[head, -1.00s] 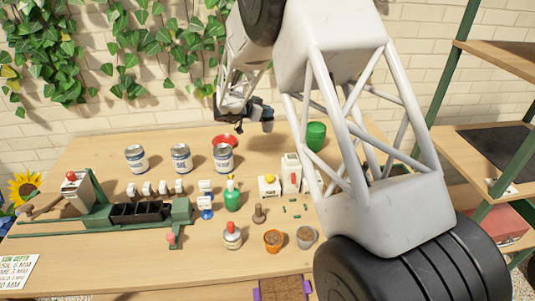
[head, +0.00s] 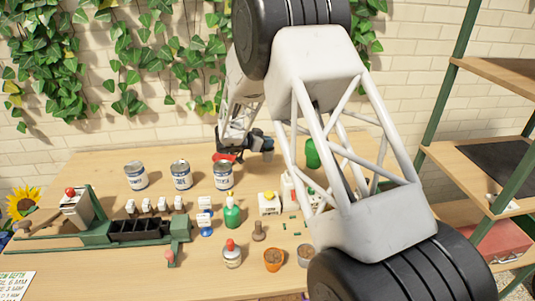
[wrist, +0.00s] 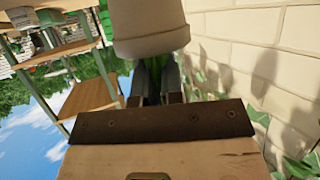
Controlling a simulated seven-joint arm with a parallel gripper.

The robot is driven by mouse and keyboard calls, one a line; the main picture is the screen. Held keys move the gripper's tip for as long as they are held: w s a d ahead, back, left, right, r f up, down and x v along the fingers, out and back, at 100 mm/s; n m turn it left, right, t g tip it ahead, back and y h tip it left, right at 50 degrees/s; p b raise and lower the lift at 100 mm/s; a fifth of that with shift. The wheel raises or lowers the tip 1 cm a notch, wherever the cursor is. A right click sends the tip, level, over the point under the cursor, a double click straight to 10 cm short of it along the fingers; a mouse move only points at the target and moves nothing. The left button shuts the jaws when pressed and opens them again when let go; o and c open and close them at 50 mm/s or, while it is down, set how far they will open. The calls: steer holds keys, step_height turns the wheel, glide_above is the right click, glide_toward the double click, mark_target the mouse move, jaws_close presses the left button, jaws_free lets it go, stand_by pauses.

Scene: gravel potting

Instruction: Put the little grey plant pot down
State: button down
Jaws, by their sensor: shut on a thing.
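The little grey plant pot (head: 268,156) is held in my gripper (head: 259,143), over the back of the table in the head view. In the wrist view the pot (wrist: 150,28) is a pale grey, wide-rimmed shape at the top, cut off by the frame edge. My gripper's two dark fingers (wrist: 156,85) are just below it, shut on the pot. The exact contact is hidden. I cannot tell whether the pot touches the tabletop.
A green container (head: 312,153) is to the right. An orange pot (head: 273,261) and another greyish pot (head: 305,256) stand near the front. Shelves (head: 490,170) stand at the right.

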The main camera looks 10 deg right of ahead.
mark_target(268, 150)
steer(key=shift+f, duration=0.55)
steer(key=shift+f, duration=1.85)
steer(key=shift+f, duration=0.1)
steer(key=c, duration=1.2)
jaws_free()
steer(key=shift+c, duration=0.2)
